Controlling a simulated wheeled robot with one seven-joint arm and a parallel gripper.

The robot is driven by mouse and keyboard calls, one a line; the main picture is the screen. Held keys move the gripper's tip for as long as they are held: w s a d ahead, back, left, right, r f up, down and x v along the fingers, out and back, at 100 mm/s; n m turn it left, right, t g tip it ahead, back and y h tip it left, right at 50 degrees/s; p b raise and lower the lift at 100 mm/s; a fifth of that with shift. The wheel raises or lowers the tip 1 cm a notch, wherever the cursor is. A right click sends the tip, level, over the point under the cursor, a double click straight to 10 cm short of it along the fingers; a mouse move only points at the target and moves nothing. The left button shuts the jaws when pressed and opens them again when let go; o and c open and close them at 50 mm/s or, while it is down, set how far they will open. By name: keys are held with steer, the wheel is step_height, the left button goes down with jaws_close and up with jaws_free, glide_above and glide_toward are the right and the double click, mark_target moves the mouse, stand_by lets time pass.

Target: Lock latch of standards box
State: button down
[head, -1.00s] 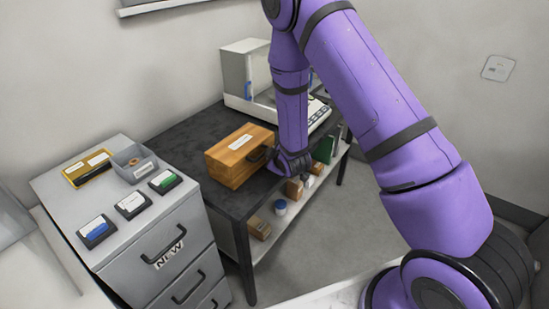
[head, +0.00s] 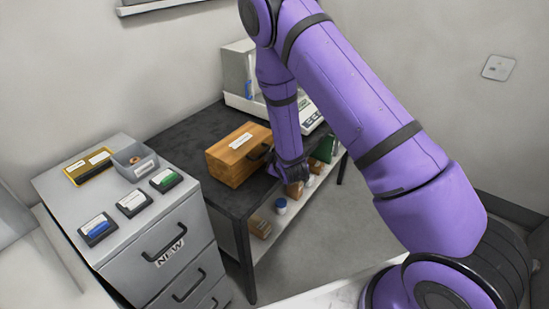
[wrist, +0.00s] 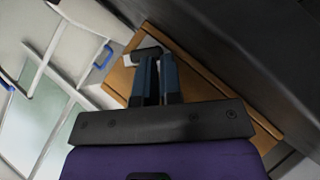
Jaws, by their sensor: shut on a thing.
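The standards box (head: 226,165) is a closed wooden box with a white label on top. It sits on the dark table, with a dark handle on its front. Its wood also shows in the wrist view (wrist: 205,75). My gripper (head: 287,178) is low at the box's right front side, with its fingertips hidden in the head view. In the wrist view my gripper (wrist: 155,60) has its two blue-grey fingers close together at a dark fitting (wrist: 146,52) on the box's edge. The gripper is shut on it. I cannot tell whether this fitting is the latch or the handle.
A balance with a glass shield (head: 238,72) stands behind the box on the dark table (head: 180,130). Left is a grey drawer cabinet (head: 130,237) with small cases and a grey bin (head: 134,160) on top. Small boxes and a jar (head: 281,206) stand on the lower shelf.

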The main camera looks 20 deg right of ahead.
steer(key=shift+s+d+f, duration=0.1)
steer(key=shift+f, duration=0.7)
steer(key=shift+d+f, duration=0.1)
steer(key=shift+f, duration=0.1)
stand_by(0.4)
steer(key=shift+r, duration=0.2)
